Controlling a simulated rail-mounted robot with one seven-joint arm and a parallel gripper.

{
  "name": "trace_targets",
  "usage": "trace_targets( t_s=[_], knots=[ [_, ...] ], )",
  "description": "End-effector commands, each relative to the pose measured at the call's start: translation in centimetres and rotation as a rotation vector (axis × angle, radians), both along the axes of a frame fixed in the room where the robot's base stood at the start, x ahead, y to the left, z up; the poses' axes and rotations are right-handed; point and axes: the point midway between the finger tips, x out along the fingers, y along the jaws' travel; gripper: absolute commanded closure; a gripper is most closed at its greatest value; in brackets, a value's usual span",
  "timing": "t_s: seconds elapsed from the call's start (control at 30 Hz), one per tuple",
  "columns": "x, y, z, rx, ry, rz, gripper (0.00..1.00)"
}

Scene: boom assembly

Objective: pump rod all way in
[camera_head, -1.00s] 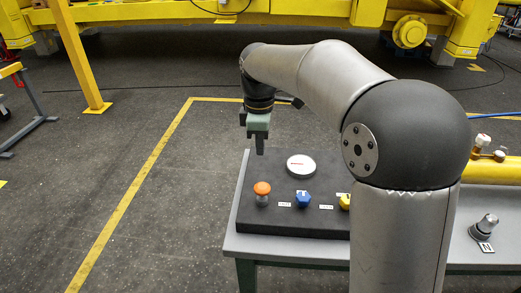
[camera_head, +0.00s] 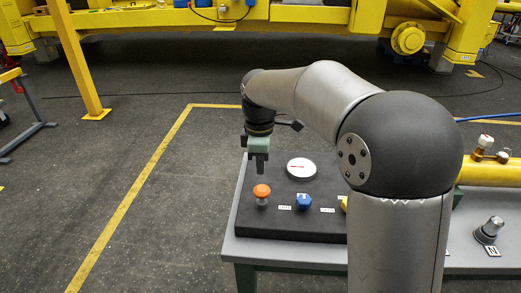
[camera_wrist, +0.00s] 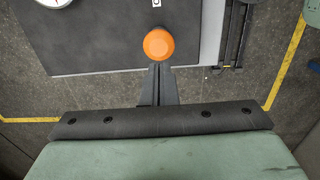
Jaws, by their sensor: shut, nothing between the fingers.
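The pump rod appears to be the upright rod with the round orange knob (camera_head: 261,191) at the front left of the black panel (camera_head: 320,222). In the wrist view the orange knob (camera_wrist: 159,43) lies just beyond my fingertips. My gripper (camera_head: 260,172) points down with its fingers shut and empty, just above the knob. In the wrist view the shut fingers (camera_wrist: 158,68) reach the knob's near edge; I cannot tell whether they touch it. The shaft under the knob is mostly hidden, so its depth is unclear.
A white round gauge (camera_head: 301,168), a blue knob (camera_head: 303,202) and a partly hidden yellow knob (camera_head: 344,204) share the panel.

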Motion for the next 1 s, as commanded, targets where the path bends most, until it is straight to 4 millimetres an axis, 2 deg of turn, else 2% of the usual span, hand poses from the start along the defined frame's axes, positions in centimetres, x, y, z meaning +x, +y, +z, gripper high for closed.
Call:
trace_targets(
  t_s=[0.1, 0.3, 0.47, 0.83, 1.0],
  knots=[
    [0.0, -0.1, -2.5, -0.001, 0.002, 0.0, 1.0],
    [0.1, -0.1, -5.1, -0.001, 0.001, 0.0, 1.0],
    [0.1, -0.1, -5.9, 0.0, -0.001, -0.001, 1.0],
    [0.1, -0.1, -6.2, 0.0, -0.001, -0.001, 1.0],
    [0.0, -0.2, -8.5, -0.001, 0.003, -0.001, 1.0]
  ],
)
